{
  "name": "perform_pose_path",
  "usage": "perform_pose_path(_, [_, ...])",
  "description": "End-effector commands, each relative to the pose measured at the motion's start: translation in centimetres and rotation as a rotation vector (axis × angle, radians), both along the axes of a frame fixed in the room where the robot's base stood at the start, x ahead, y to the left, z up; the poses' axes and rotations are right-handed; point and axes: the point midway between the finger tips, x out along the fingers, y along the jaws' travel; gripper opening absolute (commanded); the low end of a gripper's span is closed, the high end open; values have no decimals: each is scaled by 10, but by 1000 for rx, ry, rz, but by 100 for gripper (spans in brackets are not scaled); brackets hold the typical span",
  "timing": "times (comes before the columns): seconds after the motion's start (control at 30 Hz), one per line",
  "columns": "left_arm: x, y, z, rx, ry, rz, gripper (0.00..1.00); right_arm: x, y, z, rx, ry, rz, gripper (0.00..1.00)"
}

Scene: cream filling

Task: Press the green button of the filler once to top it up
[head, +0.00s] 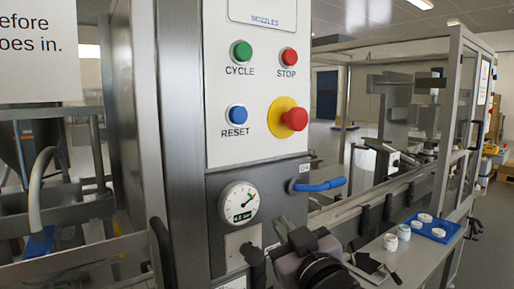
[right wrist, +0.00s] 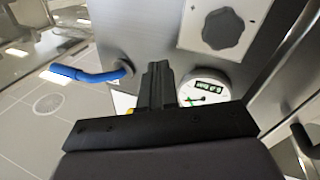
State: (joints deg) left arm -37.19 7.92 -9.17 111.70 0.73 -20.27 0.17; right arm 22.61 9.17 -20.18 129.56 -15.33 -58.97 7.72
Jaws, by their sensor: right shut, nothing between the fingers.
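The green button (head: 241,52), labelled CYCLE, is at the upper left of the filler's pale control panel (head: 222,100) in the head view. My right gripper (head: 279,226) is low in the head view, well below the green button, in front of the grey column by the pressure gauge. In the right wrist view its fingers (right wrist: 157,75) are shut together and empty, and the green button does not show there. My left gripper is not in view.
A red STOP button (head: 288,56), a blue RESET button (head: 237,115) and a red emergency stop (head: 294,119) share the panel. A pressure gauge (head: 239,203) and a blue handle (head: 319,185) sit below. A blue tray (head: 433,229) with white jars stands at right.

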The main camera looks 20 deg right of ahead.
Motion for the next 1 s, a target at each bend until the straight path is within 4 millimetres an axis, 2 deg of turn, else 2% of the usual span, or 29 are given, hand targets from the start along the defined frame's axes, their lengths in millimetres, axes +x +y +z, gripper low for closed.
perform_pose_path(0.03, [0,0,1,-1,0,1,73,-1,2,25,-5,-52,-1,0])
perform_pose_path(0.27, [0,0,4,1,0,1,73,-16,9,126,-19,-277,-15,0])
perform_pose_path(0.4, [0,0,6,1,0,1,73,-37,13,184,-26,-416,-26,0])
perform_pose_path(0.5, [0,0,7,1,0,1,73,-53,16,220,-29,-505,-33,0])
perform_pose_path(0.6, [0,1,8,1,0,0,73,-69,18,248,-32,-580,-40,0])
perform_pose_path(0.73, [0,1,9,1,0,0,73,-86,20,273,-33,-647,-47,0])
perform_pose_path(0.83, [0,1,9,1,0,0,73,-93,21,282,-34,-675,-50,0])
perform_pose_path(1.0, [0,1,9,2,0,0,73,-96,21,286,-33,-687,-50,0])
